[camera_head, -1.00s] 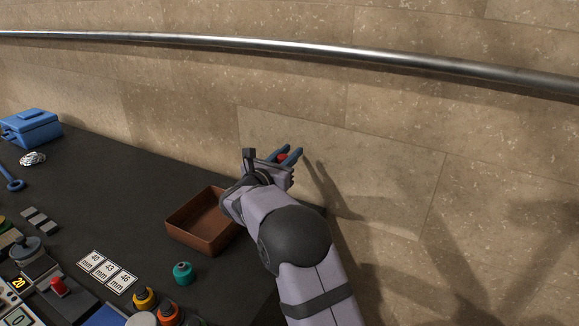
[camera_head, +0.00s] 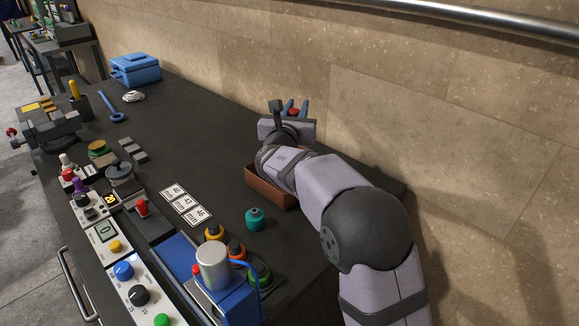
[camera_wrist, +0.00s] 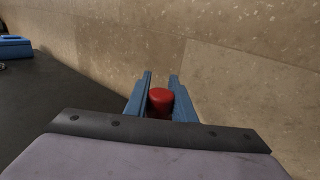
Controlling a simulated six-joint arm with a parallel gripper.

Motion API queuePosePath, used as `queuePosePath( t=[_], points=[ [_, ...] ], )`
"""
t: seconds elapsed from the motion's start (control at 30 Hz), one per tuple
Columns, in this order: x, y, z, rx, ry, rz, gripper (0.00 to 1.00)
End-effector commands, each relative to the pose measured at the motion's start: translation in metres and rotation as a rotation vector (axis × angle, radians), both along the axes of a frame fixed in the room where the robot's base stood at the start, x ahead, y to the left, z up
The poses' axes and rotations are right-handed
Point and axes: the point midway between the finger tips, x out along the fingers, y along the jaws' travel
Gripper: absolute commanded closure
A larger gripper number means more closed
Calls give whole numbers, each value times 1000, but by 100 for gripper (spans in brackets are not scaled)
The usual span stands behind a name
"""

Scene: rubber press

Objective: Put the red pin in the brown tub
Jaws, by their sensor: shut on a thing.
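The red pin (camera_wrist: 160,100) is between the blue fingers of my gripper (camera_wrist: 160,92) in the wrist view, and the fingers are shut on it. In the head view the pin (camera_head: 293,112) shows as a small red spot between the fingertips of my gripper (camera_head: 295,108). The brown tub (camera_head: 263,190) stands on the dark bench, partly hidden behind my arm. My gripper is held above the bench near the wall, beyond the tub in the picture. The inside of the tub is mostly hidden.
A teal knob-like piece (camera_head: 255,218) and number cards (camera_head: 186,204) stand near the tub. A press with a blue frame (camera_head: 228,290) is in front. A blue box (camera_head: 135,69) is at the far left. The stone wall (camera_head: 380,110) runs close behind the bench.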

Motion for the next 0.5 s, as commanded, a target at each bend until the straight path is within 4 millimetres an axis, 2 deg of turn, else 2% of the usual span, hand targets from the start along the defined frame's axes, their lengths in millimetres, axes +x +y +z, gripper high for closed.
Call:
queuePosePath(
  t=[0.13, 0.37, 0.5],
  points=[
    [3, 13, -7, 0, -1, 53, 100],
    [3, 16, -13, 0, -1, 66, 100],
    [4, 15, -30, -3, 2, 64, 100]
  ],
)
